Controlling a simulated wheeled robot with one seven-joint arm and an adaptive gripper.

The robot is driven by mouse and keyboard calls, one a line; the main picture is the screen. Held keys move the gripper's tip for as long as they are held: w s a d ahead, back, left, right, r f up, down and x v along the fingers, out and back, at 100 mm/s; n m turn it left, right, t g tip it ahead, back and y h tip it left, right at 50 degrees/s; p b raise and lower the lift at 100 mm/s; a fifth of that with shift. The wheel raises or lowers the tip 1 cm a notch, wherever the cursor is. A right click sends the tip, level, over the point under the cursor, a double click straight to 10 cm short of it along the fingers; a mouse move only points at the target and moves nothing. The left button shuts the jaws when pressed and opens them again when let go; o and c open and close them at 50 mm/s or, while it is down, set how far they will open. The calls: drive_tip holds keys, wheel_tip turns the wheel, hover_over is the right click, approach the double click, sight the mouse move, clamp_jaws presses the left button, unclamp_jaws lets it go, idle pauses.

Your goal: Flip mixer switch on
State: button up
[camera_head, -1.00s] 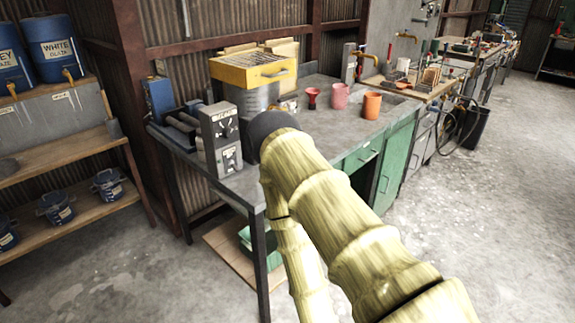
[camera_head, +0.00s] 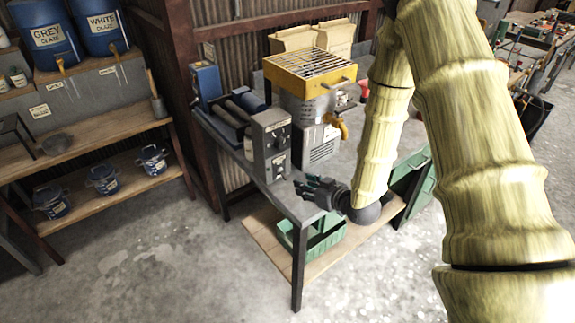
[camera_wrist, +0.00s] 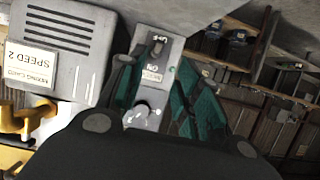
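The wrist view shows the box upside down, with a knob (camera_wrist: 142,113) and the switch plate (camera_wrist: 155,62) marked with off and on labels. The lever's position is too small to tell. My gripper (camera_head: 305,187) is in front of the box, low and to its right, fingers pointing at it. In the wrist view my gripper (camera_wrist: 160,82) has its teal fingers apart, empty, with the box face between them.
The mixer (camera_head: 310,75) with a yellow grated top stands right of the box. Its body carries a "SPEED 2" card (camera_wrist: 42,65). Rollers (camera_head: 235,112) lie behind the box. A green crate (camera_head: 315,238) sits on the lower shelf. Bucket shelves stand at the left.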

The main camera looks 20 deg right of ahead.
sight(285, 176)
drive_tip(key=shift+x, duration=1.05)
drive_tip(key=shift+w+a+p, duration=0.15)
drive_tip(key=shift+w+p, duration=0.35)
drive_tip(key=shift+p, duration=0.2)
drive_tip(key=p+x, duration=0.1)
drive_tip(key=x, duration=0.3)
drive_tip(key=p+x, duration=0.1)
drive_tip(key=x, duration=0.3)
drive_tip(key=shift+s+f, duration=0.1)
drive_tip(key=shift+f, duration=0.1)
drive_tip(key=shift+d, duration=0.2)
drive_tip(key=shift+s+r, duration=0.1)
clamp_jaws()
